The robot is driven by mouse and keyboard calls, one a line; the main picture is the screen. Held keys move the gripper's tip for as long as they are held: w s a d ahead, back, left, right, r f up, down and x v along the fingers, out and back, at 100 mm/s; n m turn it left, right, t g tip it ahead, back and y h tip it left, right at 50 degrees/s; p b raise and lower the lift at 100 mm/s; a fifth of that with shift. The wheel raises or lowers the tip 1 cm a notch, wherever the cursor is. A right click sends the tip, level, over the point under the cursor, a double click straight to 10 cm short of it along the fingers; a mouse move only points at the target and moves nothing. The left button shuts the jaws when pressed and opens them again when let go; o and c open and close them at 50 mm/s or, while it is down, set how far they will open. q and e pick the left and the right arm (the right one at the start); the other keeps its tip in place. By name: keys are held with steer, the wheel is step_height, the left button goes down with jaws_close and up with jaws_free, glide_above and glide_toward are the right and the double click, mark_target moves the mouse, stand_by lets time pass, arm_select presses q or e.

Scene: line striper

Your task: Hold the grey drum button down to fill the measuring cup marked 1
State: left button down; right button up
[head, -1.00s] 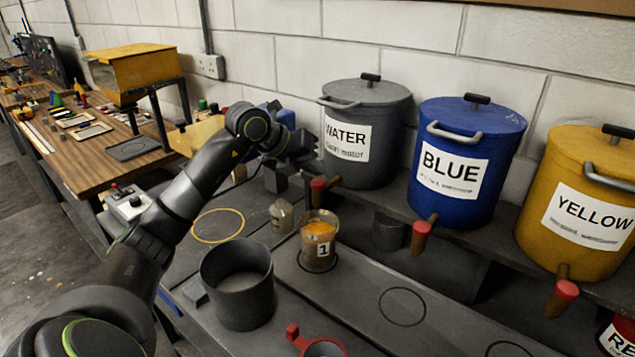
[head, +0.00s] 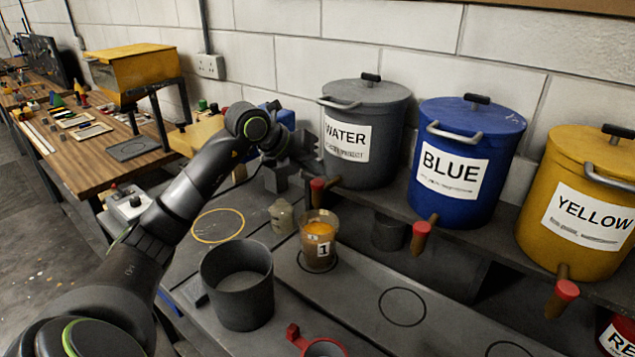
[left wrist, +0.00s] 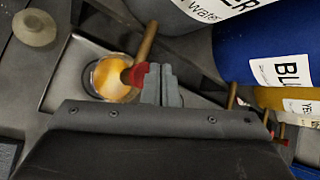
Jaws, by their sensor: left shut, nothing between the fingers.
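The grey drum (head: 368,115), labelled WATER, stands on the shelf by the wall. Its brown tap ends in a red button (head: 318,185), which also shows in the left wrist view (left wrist: 136,75). The clear measuring cup marked 1 (head: 319,246) stands below the tap with orange-brown contents; the left wrist view shows it from above (left wrist: 104,88). My left gripper (head: 310,168) is shut and empty. In the left wrist view its fingertips (left wrist: 161,84) are right beside the red button; I cannot tell whether they press it. My right gripper is not in view.
A blue drum (head: 460,150) and a yellow drum (head: 582,205) stand to the right, each with a red-capped tap. A dark open pot (head: 238,284) stands in front left of the cup. A red-handled item (head: 318,344) lies at the front. The rail right of the cup is clear.

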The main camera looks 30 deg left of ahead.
mark_target(313, 184)
arm_select(q)
steer(key=shift+f+b, duration=0.4)
steer(key=shift+f+b, duration=0.45)
steer(key=shift+f, duration=0.05)
stand_by(0.8)
steer(key=shift+r, duration=0.2)
stand_by(2.6)
steer(key=shift+r+p, duration=0.5)
steer(key=shift+r, duration=0.2)
steer(key=shift+r, duration=0.1)
steer(key=shift+r+p, duration=1.6)
steer(key=shift+r, duration=0.85)
steer(key=shift+f, duration=0.1)
